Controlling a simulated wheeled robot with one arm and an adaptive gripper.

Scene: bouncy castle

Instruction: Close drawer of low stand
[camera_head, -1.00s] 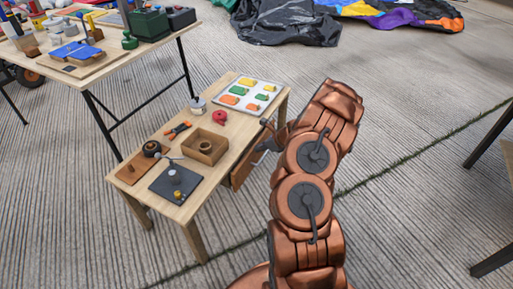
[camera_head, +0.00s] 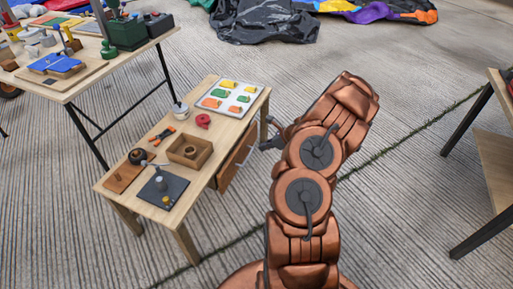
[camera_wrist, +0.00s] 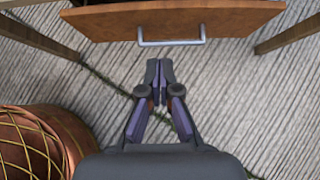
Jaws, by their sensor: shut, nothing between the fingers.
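The low stand (camera_head: 222,126) is a pale wooden table left of my arm in the head view. Its brown drawer front (camera_head: 237,156) faces my gripper and appears to stand out somewhat from under the top; how far is hard to tell. In the wrist view the drawer front (camera_wrist: 105,24) spans the top, with a metal bar handle (camera_wrist: 172,42) on it. My gripper (camera_wrist: 160,64) is shut and empty, its fingertips just short of the handle and apart from it in the picture. In the head view my gripper (camera_head: 270,142) is partly hidden by my arm.
The stand carries a wooden box (camera_head: 205,160), a dark board (camera_head: 176,192) and a tray of coloured pieces (camera_head: 246,88). A work table (camera_head: 75,92) stands behind left, another table (camera_head: 490,120) at right. Ribbed floor lies between.

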